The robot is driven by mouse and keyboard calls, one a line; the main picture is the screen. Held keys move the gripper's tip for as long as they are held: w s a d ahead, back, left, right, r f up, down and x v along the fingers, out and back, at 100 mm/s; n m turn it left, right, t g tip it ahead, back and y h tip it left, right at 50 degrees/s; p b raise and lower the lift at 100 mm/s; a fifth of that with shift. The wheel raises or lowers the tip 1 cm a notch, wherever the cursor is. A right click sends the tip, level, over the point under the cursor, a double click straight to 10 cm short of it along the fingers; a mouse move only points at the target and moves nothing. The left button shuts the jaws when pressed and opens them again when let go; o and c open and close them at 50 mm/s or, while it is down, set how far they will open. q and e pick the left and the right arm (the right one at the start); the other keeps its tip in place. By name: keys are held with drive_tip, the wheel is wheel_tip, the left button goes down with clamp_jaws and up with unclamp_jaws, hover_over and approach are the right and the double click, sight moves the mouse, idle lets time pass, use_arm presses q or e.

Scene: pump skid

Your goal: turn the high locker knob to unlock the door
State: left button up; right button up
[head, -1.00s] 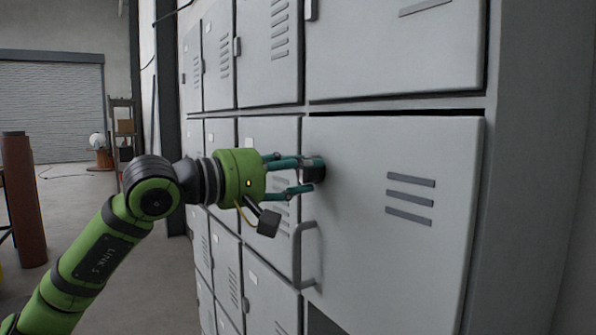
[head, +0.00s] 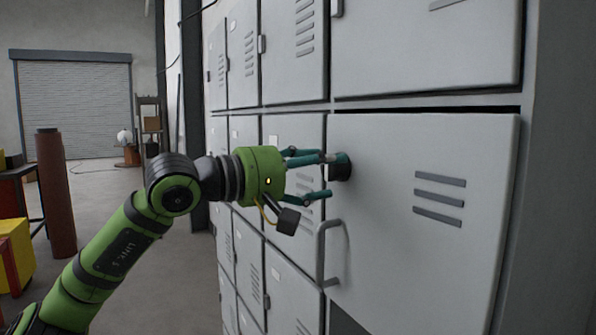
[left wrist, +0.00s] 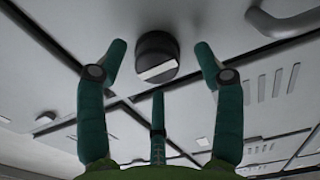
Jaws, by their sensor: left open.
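The locker knob (head: 342,168) is a dark round knob near the upper left corner of a grey locker door (head: 400,150). In the left wrist view the knob (left wrist: 156,50) carries a pale bar, slightly tilted in the picture. My left gripper (head: 331,177) is open in front of the door, its teal fingertips close by the knob. In the left wrist view my left gripper (left wrist: 160,62) has fingers to both sides of the knob and one below, with gaps visible between them and the knob. The door looks closed. My right gripper is out of view.
A bar handle (head: 322,255) stands out from the same door below the knob. Other locker doors (head: 293,145) surround it. A brown cylinder (head: 57,195) and a yellow object (head: 17,255) stand at the left. Open floor lies between them and the lockers.

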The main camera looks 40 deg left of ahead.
sight(325, 170)
use_arm(q)
drive_tip(key=shift+v, duration=0.85)
drive_tip(key=shift+s, duration=0.6)
drive_tip(key=shift+s+a, duration=0.45)
drive_tip(key=v, duration=0.2)
drive_tip(key=shift+s+a, duration=0.1)
drive_tip(key=shift+s, duration=0.2)
